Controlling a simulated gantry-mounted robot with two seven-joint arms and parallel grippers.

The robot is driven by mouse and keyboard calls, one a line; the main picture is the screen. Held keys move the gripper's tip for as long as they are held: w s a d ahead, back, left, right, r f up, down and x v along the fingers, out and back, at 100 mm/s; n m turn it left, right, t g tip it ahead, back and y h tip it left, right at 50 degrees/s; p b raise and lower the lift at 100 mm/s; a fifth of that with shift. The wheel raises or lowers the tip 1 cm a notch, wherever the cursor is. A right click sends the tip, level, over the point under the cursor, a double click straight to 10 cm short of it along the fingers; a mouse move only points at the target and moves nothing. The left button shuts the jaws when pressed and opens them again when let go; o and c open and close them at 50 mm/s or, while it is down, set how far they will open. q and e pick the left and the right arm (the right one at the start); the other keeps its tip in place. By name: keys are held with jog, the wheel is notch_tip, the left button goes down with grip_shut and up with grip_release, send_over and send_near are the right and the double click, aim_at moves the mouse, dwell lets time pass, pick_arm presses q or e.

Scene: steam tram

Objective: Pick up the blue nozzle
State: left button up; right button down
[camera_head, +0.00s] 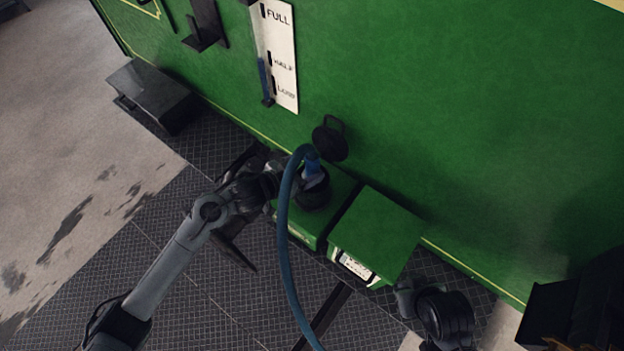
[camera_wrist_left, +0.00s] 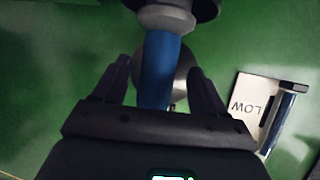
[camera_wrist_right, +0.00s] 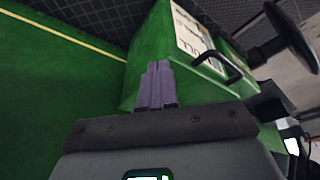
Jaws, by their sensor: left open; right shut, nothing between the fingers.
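The blue nozzle (camera_head: 311,166) sits upright in the dark round filler opening (camera_head: 313,191) on the green tank box, with a blue hose (camera_head: 283,235) arching from it. In the left wrist view the blue nozzle (camera_wrist_left: 162,70) stands between the two open fingers of my left gripper (camera_wrist_left: 160,85), with a grey collar at its upper end. Whether the fingers touch it I cannot tell. In the head view my left gripper (camera_head: 288,181) is beside the nozzle, partly hidden by the hose. My right gripper (camera_wrist_right: 156,85) is shut and empty, near a green box.
A second green box (camera_head: 380,225) with a white label stands to the right. A round black lid (camera_head: 330,140) is against the green wall. A gauge plate (camera_head: 279,55) with a lever is above. A dark step (camera_head: 150,90) is at left.

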pick_arm(q)
jog(key=shift+p+x, duration=0.35)
jog(key=shift+x, duration=1.85)
jog(key=shift+s+f, duration=0.1)
jog(key=shift+f, duration=0.05)
grip_shut()
